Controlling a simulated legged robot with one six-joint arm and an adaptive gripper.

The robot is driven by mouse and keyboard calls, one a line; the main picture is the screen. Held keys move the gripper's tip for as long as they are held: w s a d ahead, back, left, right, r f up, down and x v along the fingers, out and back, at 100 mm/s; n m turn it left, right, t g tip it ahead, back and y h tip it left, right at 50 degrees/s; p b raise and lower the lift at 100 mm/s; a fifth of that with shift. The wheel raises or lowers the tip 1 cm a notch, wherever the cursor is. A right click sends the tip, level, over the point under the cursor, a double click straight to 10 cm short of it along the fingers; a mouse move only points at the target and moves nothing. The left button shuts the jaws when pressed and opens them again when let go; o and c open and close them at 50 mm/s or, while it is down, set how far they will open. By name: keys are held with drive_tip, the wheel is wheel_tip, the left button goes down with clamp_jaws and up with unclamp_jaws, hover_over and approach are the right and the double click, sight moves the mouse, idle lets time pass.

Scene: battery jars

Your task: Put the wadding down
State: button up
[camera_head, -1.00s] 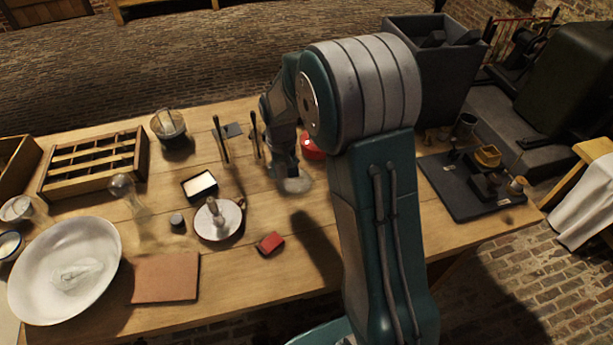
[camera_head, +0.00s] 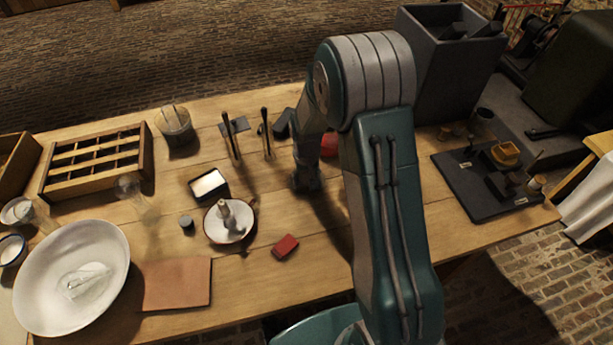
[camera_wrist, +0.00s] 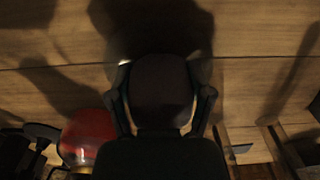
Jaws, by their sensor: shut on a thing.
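My gripper (camera_head: 305,181) is low over the bare middle of the wooden table, left of my arm's upright link. In the wrist view my gripper (camera_wrist: 162,82) is dark, with one finger on each side. Pale edges of the wadding (camera_wrist: 203,68) stick out at both sides of the fingers, so it is shut on the wadding. The rest of the wadding is hidden behind the gripper. I cannot tell whether the wadding touches the table.
A red round thing (camera_wrist: 88,137) stands close to the gripper. A white candle dish (camera_head: 229,221), a red block (camera_head: 285,246) and upright tools (camera_head: 231,144) are to the left. A dark board (camera_head: 470,187) lies right. Bare wood (camera_head: 330,262) is in front.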

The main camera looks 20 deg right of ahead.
drive_tip(key=o, duration=1.1)
drive_tip(key=shift+d, duration=0.1)
drive_tip(key=shift+r, duration=0.1)
wheel_tip(320, 180, up, 12)
drive_tip(key=shift+r, duration=0.15)
drive_tip(key=s+r+t, duration=0.2)
drive_tip(key=s+r, duration=0.6)
drive_tip(key=s, duration=0.4)
drive_tip(key=s+r+t, duration=0.3)
drive_tip(key=s+r, duration=0.6)
drive_tip(key=s, duration=0.3)
drive_tip(key=shift+s+t, duration=0.25)
drive_tip(key=shift+t, duration=0.05)
